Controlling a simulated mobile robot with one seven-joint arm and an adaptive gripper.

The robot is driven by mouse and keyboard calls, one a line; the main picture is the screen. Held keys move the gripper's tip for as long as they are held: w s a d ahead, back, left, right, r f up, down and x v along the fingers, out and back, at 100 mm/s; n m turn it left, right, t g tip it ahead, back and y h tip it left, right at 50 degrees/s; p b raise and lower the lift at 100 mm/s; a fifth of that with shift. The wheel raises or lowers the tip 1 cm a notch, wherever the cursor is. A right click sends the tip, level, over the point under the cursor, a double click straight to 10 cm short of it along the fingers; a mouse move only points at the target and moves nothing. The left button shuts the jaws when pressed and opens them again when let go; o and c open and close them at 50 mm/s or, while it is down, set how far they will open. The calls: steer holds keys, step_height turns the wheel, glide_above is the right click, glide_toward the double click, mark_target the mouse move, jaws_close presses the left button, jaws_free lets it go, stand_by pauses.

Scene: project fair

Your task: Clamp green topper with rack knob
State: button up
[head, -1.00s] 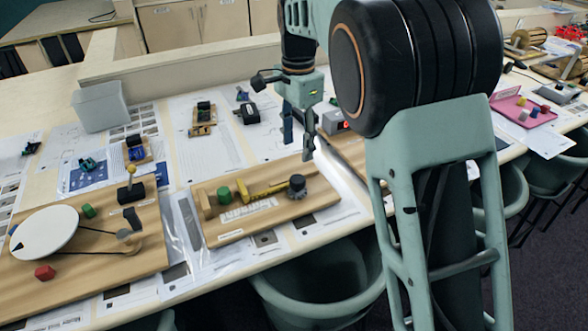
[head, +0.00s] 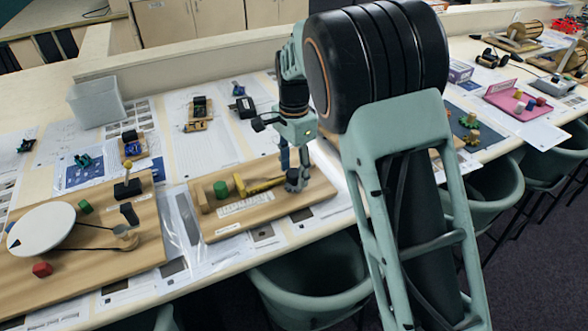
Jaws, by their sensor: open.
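The green topper (head: 221,190) is a small green cylinder on the wooden rack board (head: 270,216), toward its left end, just right of an upright wooden block (head: 201,197). A yellow rack bar (head: 260,186) lies to the right of the topper, with a small gap visible between them. My gripper (head: 292,180) is open and points down at the right end of the bar. The dark knob there is mostly hidden behind my fingers; I cannot tell whether they touch it.
To the left is a board with a white disc (head: 43,230), a red block (head: 42,269) and a belt. A grey bin (head: 96,103) stands at the back left. Small devices and papers lie behind the rack board. Chairs (head: 318,275) line the table's front edge.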

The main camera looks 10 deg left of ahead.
steer(key=shift+c, duration=0.3)
steer(key=c, duration=1.1)
steer(key=shift+n, duration=0.4)
steer(key=n, duration=0.3)
steer(key=shift+n, duration=0.4)
steer(key=n, duration=0.5)
steer(key=shift+n+p, duration=0.3)
steer(key=n, duration=0.7)
steer(key=shift+r+p, duration=0.1)
steer(key=shift+p, duration=0.2)
steer(key=n+p, duration=0.1)
steer(key=n, duration=0.5)
steer(key=shift+n, duration=0.3)
